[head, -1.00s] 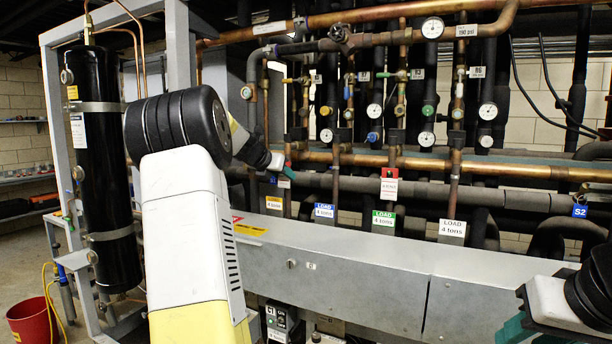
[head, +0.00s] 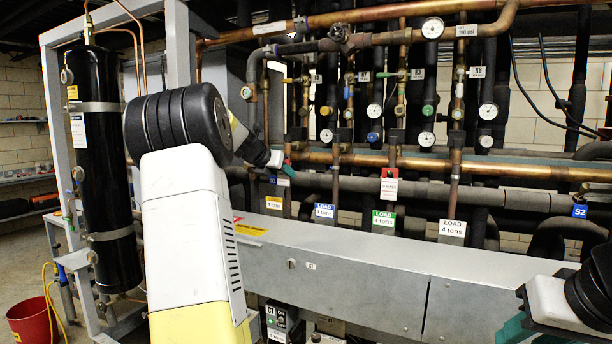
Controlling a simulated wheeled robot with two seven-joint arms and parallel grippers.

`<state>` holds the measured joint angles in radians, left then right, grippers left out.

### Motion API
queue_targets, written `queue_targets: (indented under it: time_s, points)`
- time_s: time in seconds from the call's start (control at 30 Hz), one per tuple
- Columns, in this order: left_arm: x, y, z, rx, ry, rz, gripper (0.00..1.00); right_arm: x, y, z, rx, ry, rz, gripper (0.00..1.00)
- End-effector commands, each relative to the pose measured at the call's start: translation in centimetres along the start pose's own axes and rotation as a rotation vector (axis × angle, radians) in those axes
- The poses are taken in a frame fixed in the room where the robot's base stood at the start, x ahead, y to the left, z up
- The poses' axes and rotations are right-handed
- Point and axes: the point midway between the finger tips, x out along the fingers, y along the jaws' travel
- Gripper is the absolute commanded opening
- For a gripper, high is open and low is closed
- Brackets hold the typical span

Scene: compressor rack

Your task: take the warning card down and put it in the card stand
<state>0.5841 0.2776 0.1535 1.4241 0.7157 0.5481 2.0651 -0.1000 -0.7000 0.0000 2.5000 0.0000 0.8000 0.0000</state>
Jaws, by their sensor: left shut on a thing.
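A red and white card (head: 389,187) hangs at the pipes in the middle of the rack; it looks like a warning card, but its text is too small to read. My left gripper (head: 287,168), with teal fingers, is well to the left of it, in front of the lower pipes. It is shut on a small pale thing (head: 284,182), mostly hidden and too small to identify. My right gripper (head: 520,330) is low at the right edge, partly cut off, and its opening does not show. I cannot make out a card stand.
Load labels in yellow (head: 274,203), blue (head: 325,211), green (head: 383,219) and white (head: 452,228) stand along the back of a long grey metal box (head: 370,285). A blue S2 tag (head: 579,211) hangs at right. A black tank (head: 105,170) and red bucket (head: 32,322) are at left.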

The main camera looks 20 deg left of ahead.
Motion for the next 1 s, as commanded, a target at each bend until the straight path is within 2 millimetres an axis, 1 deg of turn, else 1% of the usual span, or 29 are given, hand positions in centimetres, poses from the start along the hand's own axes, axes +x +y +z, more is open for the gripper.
queue_targets:
  time_s: [0.43,0.83,1.0]
  points:
    - [-2.1,0.1,-0.9,-0.001,0.000,0.002,0.23,0.0,0.0,0.0,0.000,0.000,0.000,0.36]
    - [-2.4,0.0,-1.1,-0.001,0.000,0.001,0.23,0.0,0.0,0.0,0.000,0.000,0.000,0.36]
    - [-3.0,0.1,-1.4,0.000,0.000,0.001,0.23,0.0,0.0,0.0,0.000,0.000,0.000,0.36]
